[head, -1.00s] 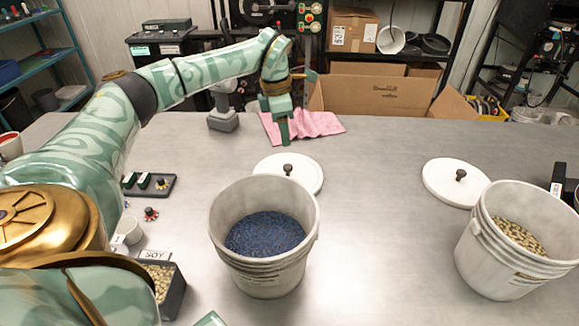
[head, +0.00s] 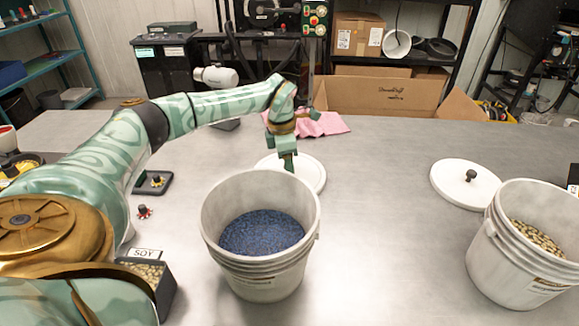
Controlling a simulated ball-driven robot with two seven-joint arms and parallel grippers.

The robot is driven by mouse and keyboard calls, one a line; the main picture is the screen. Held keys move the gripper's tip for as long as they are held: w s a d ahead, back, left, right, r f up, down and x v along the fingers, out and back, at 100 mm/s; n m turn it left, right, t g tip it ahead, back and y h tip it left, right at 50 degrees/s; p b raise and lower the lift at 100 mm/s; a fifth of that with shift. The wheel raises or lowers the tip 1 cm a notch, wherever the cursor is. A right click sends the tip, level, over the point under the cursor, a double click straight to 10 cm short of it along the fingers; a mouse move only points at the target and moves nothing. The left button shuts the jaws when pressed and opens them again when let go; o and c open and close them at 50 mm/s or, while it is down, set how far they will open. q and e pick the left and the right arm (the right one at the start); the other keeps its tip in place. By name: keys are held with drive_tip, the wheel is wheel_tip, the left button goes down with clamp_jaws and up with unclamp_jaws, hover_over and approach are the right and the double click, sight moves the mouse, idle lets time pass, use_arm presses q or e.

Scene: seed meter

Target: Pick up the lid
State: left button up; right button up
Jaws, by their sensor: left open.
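A white round lid (head: 311,173) with a dark knob lies flat on the table behind the bucket of blue seeds (head: 262,279). My left gripper (head: 288,163) points down over this lid and hides its knob. The gripper is open, and I cannot tell whether the knob is between its fingers. A second white lid (head: 452,183) with its dark knob in view lies at the right, behind a bucket of pale seeds (head: 497,266). My right gripper is out of view.
A small SOY bin (head: 166,287) stands beside my left arm at the front. A pink cloth (head: 322,125) and an open cardboard box (head: 378,96) are behind the lid. The table between the two buckets is clear.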

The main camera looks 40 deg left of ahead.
use_arm(q)
drive_tip(key=c, duration=1.1)
drive_tip(key=shift+o, duration=0.2)
